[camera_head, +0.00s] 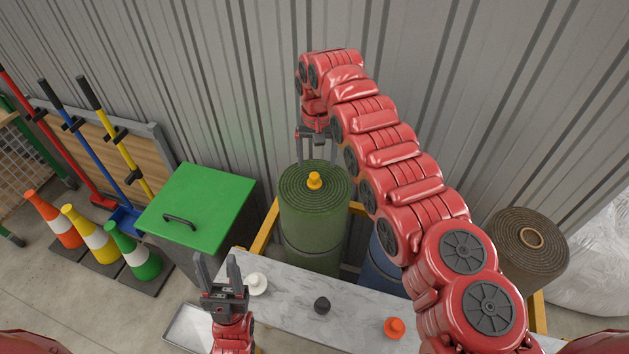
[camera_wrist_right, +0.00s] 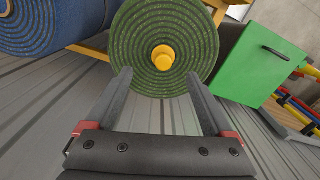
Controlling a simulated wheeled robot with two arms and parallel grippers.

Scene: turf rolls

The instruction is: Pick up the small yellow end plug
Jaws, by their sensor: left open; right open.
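The small yellow end plug (camera_head: 315,180) sits in the centre of the top of the upright green turf roll (camera_head: 314,222). In the right wrist view the yellow plug (camera_wrist_right: 163,58) shows just beyond and between the fingertips, with the green roll (camera_wrist_right: 190,30) around it. My right gripper (camera_head: 318,160) is open and empty, behind and above the roll's top, apart from the plug; its fingers also show in the right wrist view (camera_wrist_right: 158,78). My left gripper (camera_head: 218,262) is open, pointing up at the left end of the marble table (camera_head: 290,300).
White (camera_head: 257,284), black (camera_head: 322,305) and orange (camera_head: 394,328) plugs lie on the table. A blue roll (camera_head: 383,272) and a brown roll (camera_head: 527,245) stand to the right. A green-lidded bin (camera_head: 200,207), cones and long-handled tools stand left. A corrugated wall (camera_head: 240,100) is close behind.

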